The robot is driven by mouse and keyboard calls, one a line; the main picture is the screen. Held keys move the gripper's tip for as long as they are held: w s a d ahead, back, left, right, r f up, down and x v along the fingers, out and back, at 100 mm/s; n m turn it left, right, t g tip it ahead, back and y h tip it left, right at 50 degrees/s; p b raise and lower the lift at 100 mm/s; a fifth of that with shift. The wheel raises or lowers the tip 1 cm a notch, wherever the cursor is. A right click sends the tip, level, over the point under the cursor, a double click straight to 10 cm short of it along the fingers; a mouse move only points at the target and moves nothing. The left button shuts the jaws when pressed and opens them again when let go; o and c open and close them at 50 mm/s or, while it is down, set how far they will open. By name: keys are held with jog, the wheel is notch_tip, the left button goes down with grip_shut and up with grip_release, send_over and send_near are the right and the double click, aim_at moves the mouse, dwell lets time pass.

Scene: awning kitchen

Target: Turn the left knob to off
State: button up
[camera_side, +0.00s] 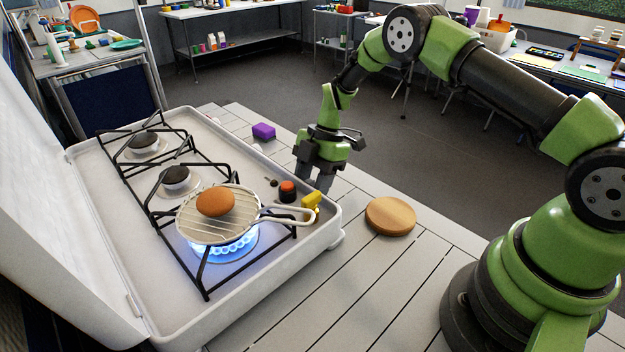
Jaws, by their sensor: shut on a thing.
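My gripper (315,183) points down at the right edge of the white camping stove (160,315). Its fingers are shut on the yellow knob (311,200), which shows just below the fingertips; the fingers partly hide the contact. A second knob, orange-red and black (287,190), stands just left of the yellow one. A blue flame (222,247) burns on the nearest burner. A wire pan (206,230) with a brown egg-shaped item (215,203) sits over it.
The pan's handle (290,215) reaches right, close below the yellow knob. Black grates (205,270) cover the burners. A round wooden board (391,216) and a purple block (264,131) lie on the slatted table (350,290). The stove's lid stands open at left.

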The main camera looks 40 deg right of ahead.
jog(key=shift+w+m+g, duration=0.15)
jog(key=shift+m+g, duration=0.15)
jog(key=shift+g, duration=0.9)
jog(key=o, duration=0.7)
jog(key=v, duration=0.7)
jog(key=shift+r, duration=0.2)
jog(key=shift+w, duration=0.1)
